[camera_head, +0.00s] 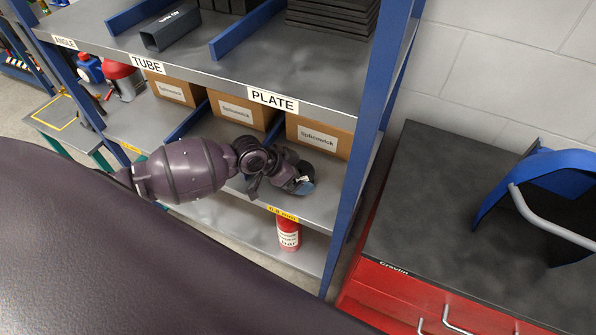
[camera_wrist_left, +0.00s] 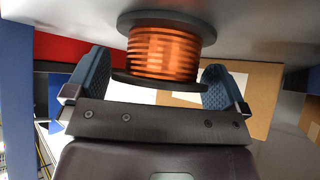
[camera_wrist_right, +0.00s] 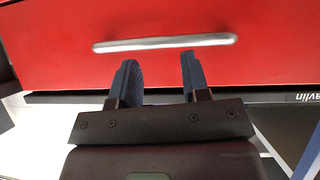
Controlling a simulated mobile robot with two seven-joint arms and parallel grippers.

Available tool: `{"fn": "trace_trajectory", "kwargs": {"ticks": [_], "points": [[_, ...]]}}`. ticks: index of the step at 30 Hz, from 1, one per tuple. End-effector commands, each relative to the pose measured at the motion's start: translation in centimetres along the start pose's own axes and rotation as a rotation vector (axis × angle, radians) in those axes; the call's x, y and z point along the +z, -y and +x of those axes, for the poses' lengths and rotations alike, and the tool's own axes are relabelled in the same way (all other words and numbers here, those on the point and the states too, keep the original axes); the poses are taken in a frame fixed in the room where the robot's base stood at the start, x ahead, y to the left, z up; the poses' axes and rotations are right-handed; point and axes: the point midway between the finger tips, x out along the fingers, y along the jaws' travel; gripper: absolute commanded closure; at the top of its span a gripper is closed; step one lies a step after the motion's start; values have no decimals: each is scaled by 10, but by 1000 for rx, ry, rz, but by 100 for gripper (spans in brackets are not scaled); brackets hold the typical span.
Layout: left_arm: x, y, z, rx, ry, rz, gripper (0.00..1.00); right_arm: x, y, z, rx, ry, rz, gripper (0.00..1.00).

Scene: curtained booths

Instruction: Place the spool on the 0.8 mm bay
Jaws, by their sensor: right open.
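The spool (camera_wrist_left: 163,52), copper wire between dark flanges, shows in the left wrist view with one flange against the grey shelf surface. My left gripper (camera_wrist_left: 157,88) has its two blue fingers spread on either side of the spool, apart from the copper winding. In the head view, my left gripper (camera_head: 290,183) is low over the shelf behind the yellow 0.8 mm label (camera_head: 283,214); there it hides most or all of the spool. My right gripper (camera_wrist_right: 160,80) is open and empty in front of a red drawer front (camera_wrist_right: 60,42).
Cardboard boxes (camera_head: 318,139) stand behind my left gripper, under the PLATE shelf (camera_head: 290,78). A blue upright (camera_head: 362,150) is to its right. A red canister (camera_head: 288,236) stands on the shelf below. A red cabinet (camera_head: 400,297) with a dark top carries a blue chair-like object (camera_head: 540,185).

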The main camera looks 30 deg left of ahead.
Motion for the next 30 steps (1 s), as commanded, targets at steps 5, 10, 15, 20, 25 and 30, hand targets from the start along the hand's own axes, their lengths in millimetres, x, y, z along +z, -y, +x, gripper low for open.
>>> {"fn": "trace_trajectory", "kwargs": {"ticks": [5, 10, 15, 20, 25, 30], "points": [[-2, 0, -1, 0, 0, 0, 0, -1, 0, -1, 0, 0, 0, 57], [-1, 1, -17, -2, 0, 0, 0, -1, 0, -1, 0, -1, 0, 57], [0, 1, -49, -2, 2, 1, 0, -1, 0, 0, 0, -1, 0, 57], [-1, 1, -79, -2, 2, 2, 0, -1, 0, 0, 0, -1, 0, 57], [-1, 0, -104, -1, 1, 2, 0, -1, 0, 0, 0, -1, 0, 57], [-2, 0, -118, 0, 0, -1, 0, 0, 0, 0, 0, -1, 0, 57]]}}
